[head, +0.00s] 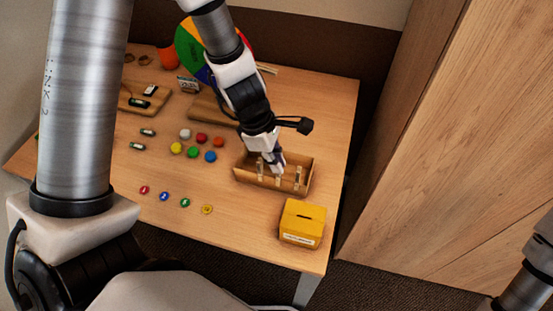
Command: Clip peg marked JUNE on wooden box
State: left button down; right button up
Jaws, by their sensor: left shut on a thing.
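The wooden box (243,174) is a long open tray at the right of the table. Several pale pegs show along its near wall, one at the left (261,172) and one at the right (298,178). My left gripper (275,163) reaches down over the middle of the box and is shut on a small pale peg (278,174) at or just by the near wall. I cannot tell whether this peg touches the wall. The markings on the pegs are too small to read, so I cannot tell which says JUNE. My right gripper is out of view.
A yellow slotted box (302,222) stands near the table's front right corner. Coloured discs, including a blue disc (210,156), and several small tokens lie left of the wooden box. Wooden boards and a colour wheel (190,45) are farther back. A wooden cabinet (455,150) stands right of the table.

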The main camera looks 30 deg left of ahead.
pick_arm(q)
jog(key=c, duration=1.2)
grip_release()
jog(key=v, duration=1.2)
